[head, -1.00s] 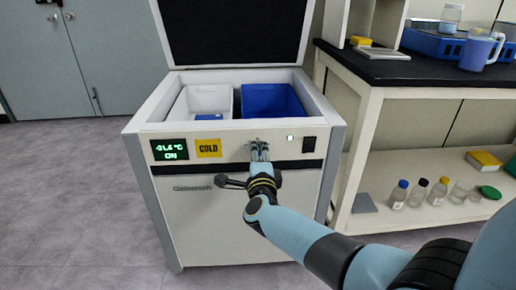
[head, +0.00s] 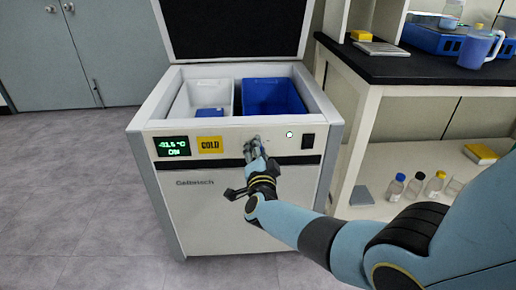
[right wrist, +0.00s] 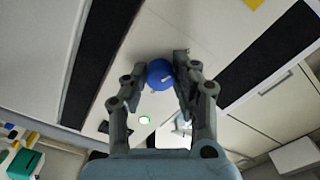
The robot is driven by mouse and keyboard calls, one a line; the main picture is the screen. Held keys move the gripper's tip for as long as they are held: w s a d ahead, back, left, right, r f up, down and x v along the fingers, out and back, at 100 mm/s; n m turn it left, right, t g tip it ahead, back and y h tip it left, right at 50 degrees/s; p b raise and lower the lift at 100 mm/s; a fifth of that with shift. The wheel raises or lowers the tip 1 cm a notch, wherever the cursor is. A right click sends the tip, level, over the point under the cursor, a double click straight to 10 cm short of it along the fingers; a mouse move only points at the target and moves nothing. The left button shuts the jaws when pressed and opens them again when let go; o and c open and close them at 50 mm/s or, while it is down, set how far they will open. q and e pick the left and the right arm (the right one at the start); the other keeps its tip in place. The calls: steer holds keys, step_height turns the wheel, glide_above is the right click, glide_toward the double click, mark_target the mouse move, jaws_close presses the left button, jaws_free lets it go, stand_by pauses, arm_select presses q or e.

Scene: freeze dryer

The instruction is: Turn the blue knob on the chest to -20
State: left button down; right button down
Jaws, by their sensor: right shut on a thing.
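The white chest (head: 222,205) stands with its lid raised. Its front panel carries a green-lit display (head: 173,146) that seems to read about -31.5 °C and ON, though blurred. My right gripper (head: 253,146) is at the panel, right of the yellow COLD label (head: 210,145), and hides the knob in the head view. In the right wrist view the round blue knob (right wrist: 160,74) with a pale pointer mark sits between the fingertips of my right gripper (right wrist: 158,76), which is shut on it. My left gripper is not in view.
A black switch (head: 307,141) and a small lit indicator (head: 289,134) are right of the gripper. A white bin (head: 189,104) and a blue bin (head: 298,99) sit inside the chest. A bench with bottles stands at the right.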

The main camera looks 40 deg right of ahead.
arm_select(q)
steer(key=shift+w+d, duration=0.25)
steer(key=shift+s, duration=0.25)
arm_select(e)
steer(key=c, duration=1.4)
jaws_free()
steer(key=o, duration=0.3)
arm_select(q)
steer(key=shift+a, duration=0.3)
arm_select(e)
steer(key=shift+o, duration=0.2)
steer(key=v, duration=1.2)
